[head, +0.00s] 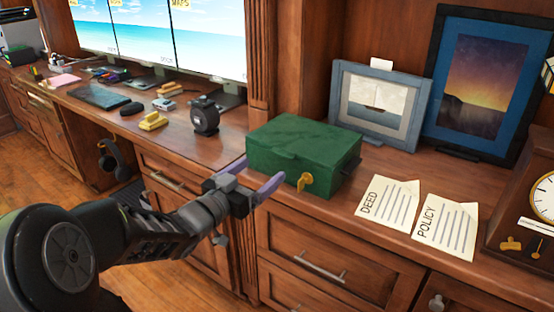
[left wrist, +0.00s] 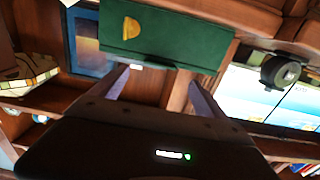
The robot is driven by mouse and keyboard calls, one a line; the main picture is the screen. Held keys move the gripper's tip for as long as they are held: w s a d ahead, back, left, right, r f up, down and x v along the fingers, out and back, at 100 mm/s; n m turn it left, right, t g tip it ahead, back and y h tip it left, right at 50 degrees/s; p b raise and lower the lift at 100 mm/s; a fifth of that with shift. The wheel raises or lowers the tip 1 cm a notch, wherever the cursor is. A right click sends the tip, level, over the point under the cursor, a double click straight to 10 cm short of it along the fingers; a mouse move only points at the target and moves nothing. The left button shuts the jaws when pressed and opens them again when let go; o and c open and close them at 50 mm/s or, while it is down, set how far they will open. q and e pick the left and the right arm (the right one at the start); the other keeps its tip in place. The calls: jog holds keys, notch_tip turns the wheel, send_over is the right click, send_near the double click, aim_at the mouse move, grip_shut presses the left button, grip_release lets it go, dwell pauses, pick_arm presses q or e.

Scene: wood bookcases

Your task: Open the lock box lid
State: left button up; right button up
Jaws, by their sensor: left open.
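A green lock box (head: 300,155) with a closed lid stands on the wooden counter in the head view. A brass key or latch (head: 305,182) sticks out of its front face. My left gripper (head: 254,178) is open and empty in front of the box, close to its front left side. I cannot tell whether a finger touches the box. In the left wrist view the box (left wrist: 175,40) lies beyond the spread fingers (left wrist: 160,84), and the brass part (left wrist: 131,28) shows on its face. My right gripper is not in view.
Two papers, Deed (head: 388,204) and Policy (head: 445,227), lie right of the box. Framed pictures (head: 378,106) stand behind it, and a clock (head: 541,198) stands at the far right. A black tape-dispenser-like object (head: 205,116) and a yellow item (head: 153,121) lie to the left.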

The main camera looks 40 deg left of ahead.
aim_at(280, 155)
pick_arm(q)
jog(key=shift+w+f, duration=0.1)
jog(key=w+b, duration=0.1)
jog(key=w, duration=0.6)
jog(key=shift+w+a, duration=0.1)
jog(key=shift+w, duration=0.25)
grip_shut()
dwell(0.8)
